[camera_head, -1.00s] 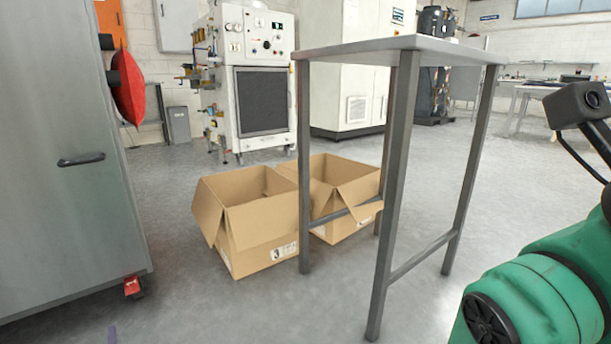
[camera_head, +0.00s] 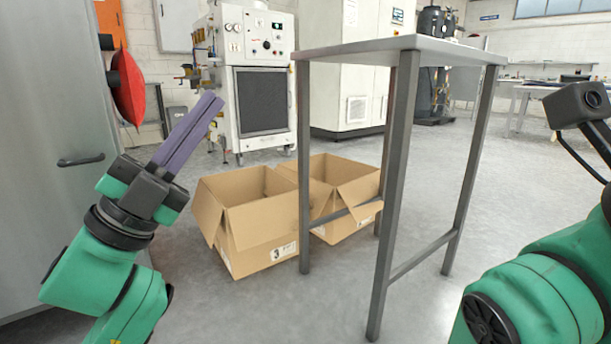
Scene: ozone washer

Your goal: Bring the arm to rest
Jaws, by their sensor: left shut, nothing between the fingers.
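My left arm comes in from the lower left in the head view. Its gripper (camera_head: 213,103) has long purple fingers that lie together, shut and empty, pointing up and to the right. The gripper is in front of the grey cabinet's right edge and up-left of the cardboard boxes in the picture, touching nothing that I can see. My right arm, green with a dark camera-like part on its wrist, is at the right edge. The right gripper's fingers are out of view.
A tall grey metal table (camera_head: 440,50) stands at centre right with a bare top. Two open cardboard boxes (camera_head: 262,258) (camera_head: 345,228) sit on the floor beside its legs. A grey cabinet (camera_head: 50,110) stands at left. A white machine (camera_head: 228,80) is behind.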

